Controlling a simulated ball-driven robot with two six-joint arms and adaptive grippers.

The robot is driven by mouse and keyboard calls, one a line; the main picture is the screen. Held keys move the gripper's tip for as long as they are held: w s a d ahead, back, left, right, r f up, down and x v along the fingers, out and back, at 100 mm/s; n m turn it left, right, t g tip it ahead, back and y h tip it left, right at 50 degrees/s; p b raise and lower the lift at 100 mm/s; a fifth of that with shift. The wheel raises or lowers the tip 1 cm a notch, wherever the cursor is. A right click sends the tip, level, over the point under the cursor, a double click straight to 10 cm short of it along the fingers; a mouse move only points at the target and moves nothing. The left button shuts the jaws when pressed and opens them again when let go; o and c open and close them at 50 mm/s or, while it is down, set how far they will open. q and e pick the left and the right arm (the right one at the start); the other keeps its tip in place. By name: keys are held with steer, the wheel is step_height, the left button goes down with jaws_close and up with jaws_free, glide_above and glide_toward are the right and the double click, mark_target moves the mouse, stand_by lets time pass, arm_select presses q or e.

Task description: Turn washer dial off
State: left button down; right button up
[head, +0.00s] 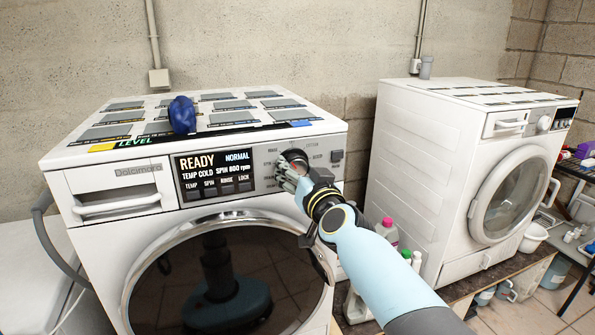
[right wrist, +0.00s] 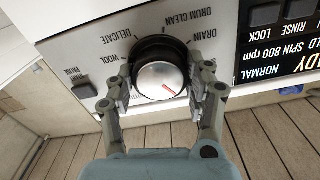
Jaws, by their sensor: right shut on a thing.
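The washer (head: 120,225) stands at the left in the head view, its display (head: 215,175) lit with "READY" and "NORMAL". Its dial (head: 295,156) is right of the display, partly covered by my right gripper (head: 292,174). In the right wrist view the panel appears upside down. There the silver dial face (right wrist: 160,80) with a red pointer mark sits between the two fingers of my right gripper (right wrist: 163,88), which is shut on the dial's black rim. Labels such as WOOL, DELICATE, DRUM CLEAN and DRAIN surround it. My left gripper is not in view.
A blue object (head: 182,115) lies on the washer's top. A second white machine (head: 425,150) stands at the right. Bottles (head: 388,232) stand between the machines, near my right forearm. A shelf with items is at the far right.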

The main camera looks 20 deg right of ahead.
steer(key=m, duration=0.6)
stand_by(0.6)
steer(key=o, duration=1.2)
steer(key=shift+s, duration=0.1)
steer(key=s, duration=1.2)
steer(key=shift+d, duration=0.2)
steer(key=shift+w, duration=0.1)
